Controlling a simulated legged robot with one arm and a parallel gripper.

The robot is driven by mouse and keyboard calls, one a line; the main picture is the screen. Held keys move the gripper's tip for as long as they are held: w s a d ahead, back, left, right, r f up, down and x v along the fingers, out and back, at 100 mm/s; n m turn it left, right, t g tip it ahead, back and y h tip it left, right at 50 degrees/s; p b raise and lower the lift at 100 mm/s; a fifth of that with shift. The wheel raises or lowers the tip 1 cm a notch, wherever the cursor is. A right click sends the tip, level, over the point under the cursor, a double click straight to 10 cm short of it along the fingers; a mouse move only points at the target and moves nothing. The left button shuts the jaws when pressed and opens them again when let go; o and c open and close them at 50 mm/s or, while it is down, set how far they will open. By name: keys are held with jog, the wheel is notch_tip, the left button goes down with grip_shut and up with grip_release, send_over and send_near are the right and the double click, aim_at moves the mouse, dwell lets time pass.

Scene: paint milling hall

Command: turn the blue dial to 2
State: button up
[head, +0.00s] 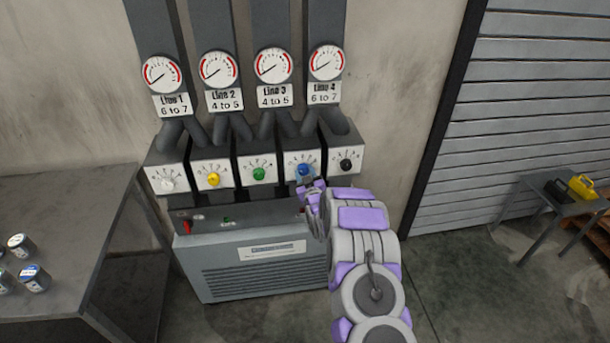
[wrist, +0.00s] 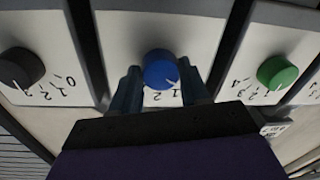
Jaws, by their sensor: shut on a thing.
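The blue dial (head: 304,169) sits on a white panel in the row of dials, between the green dial (head: 259,174) and the black dial (head: 346,165). In the wrist view the blue dial (wrist: 161,70) lies between the two fingers of my gripper (wrist: 160,88), which is shut on it. In that view a white mark on the dial's lower right edge points near the numbers 1 and 2, closer to the 2. My gripper (head: 308,184) covers part of the dial's lower scale in the head view.
A yellow dial (head: 213,179) and a white dial (head: 167,185) are further left. Gauges for Line 1 to Line 4 hang above. A grey cabinet (head: 255,268) with a red switch (head: 187,227) stands below. A table (head: 75,200) with cans is at left.

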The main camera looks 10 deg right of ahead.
jog(key=m+p, duration=0.1)
jog(key=m, duration=0.4)
jog(key=shift+f+m, duration=0.1)
jog(key=shift+m, duration=0.2)
jog(key=m, duration=0.6)
jog(key=shift+f+t+h, duration=0.15)
jog(key=shift+t+h, duration=0.15)
jog(key=shift+m, duration=0.4)
jog(key=o, duration=1.1)
jog(key=shift+c, duration=0.2)
jog(key=shift+s, duration=0.1)
jog(key=s+f+p, duration=0.1)
jog(key=s+p, duration=0.2)
jog(key=s, duration=1.4)
jog(key=shift+d, duration=0.25)
jog(key=shift+s, duration=0.1)
